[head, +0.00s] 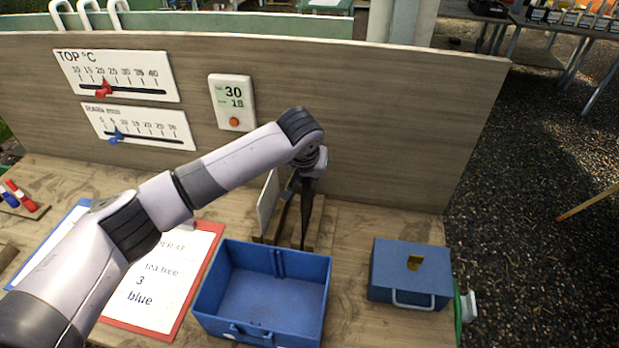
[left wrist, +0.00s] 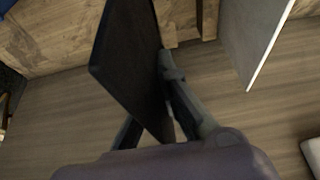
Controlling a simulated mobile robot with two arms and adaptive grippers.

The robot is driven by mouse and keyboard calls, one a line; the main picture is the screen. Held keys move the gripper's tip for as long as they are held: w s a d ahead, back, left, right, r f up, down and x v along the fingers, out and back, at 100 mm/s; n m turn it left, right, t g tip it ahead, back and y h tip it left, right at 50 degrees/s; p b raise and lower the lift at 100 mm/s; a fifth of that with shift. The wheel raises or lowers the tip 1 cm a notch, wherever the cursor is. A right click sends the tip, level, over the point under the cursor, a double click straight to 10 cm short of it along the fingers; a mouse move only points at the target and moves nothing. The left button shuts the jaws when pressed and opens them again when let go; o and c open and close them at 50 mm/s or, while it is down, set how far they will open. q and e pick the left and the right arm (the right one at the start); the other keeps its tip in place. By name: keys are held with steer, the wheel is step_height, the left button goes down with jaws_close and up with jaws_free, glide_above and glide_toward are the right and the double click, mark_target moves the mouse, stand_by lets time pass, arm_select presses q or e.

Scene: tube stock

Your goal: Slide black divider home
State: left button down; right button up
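The black divider (left wrist: 128,60) is a dark flat plate between the fingers of my left gripper (left wrist: 155,105), which looks shut on it. In the head view the black divider (head: 306,215) shows nearly edge-on, a thin dark strip below my left gripper (head: 299,190). Its lower end is close to the wooden rack (head: 258,239); I cannot tell whether they touch. The open blue box (head: 203,298) stands in front of it, with a groove in its back wall and nothing seen inside. My right gripper is not in view.
A pale divider (head: 267,203) stands upright in the rack, just left of the black one. A closed blue box (head: 410,277) stands at right. A red-edged sheet (head: 160,285) lies at left. A wooden backboard (head: 380,130) rises close behind.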

mark_target(310, 198)
arm_select(q)
steer(key=shift+f, duration=0.35)
steer(key=shift+f, duration=1.35)
steer(key=shift+f+b, duration=0.55)
steer(key=shift+f, duration=0.85)
steer(key=c, duration=1.7)
jaws_free()
steer(key=shift+r, duration=0.1)
